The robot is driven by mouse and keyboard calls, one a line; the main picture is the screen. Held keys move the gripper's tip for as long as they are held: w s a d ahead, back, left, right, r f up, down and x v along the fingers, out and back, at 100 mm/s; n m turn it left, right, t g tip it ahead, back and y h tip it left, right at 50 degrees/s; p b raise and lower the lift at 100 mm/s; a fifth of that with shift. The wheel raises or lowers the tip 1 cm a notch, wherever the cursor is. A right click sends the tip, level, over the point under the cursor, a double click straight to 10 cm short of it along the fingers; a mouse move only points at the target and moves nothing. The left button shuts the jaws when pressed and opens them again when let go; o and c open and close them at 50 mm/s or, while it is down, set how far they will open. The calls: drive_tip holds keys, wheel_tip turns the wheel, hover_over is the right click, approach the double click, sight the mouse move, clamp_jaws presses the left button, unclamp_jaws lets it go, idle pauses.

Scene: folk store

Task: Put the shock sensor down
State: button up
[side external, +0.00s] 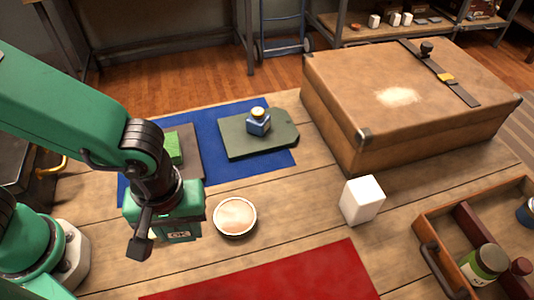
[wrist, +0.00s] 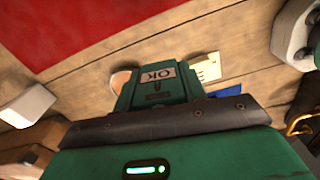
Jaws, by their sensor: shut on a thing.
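The shock sensor (side external: 179,236) is a small green box with a pale label marked OK. It shows at the underside of my gripper (side external: 165,238), whose similar green makes the edge between them hard to see. In the wrist view the shock sensor (wrist: 155,88) sticks out past the dark bar of my gripper (wrist: 158,120), with its OK label facing the camera. My gripper is shut on it, over the planks left of a round pale dish (side external: 235,216). The fingertips are mostly hidden, and I cannot tell whether the sensor touches the table.
A white cube (side external: 362,201) stands right of the dish. A red cloth (side external: 285,275) lies in front, a brown case (side external: 400,115) behind, and a wooden tray (side external: 432,240) right.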

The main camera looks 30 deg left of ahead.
drive_tip(key=shift+d, duration=0.1)
drive_tip(key=w+d+f+n, duration=0.1)
drive_tip(key=w+d, duration=1)
drive_tip(key=d, duration=0.5)
hover_over(295, 250)
drive_tip(key=shift+n, duration=0.3)
drive_tip(key=shift+f, duration=2.4)
drive_tip(key=shift+f, duration=0.1)
drive_tip(key=shift+f, duration=1.9)
drive_tip(key=shift+f, duration=0.1)
drive_tip(key=o, duration=1)
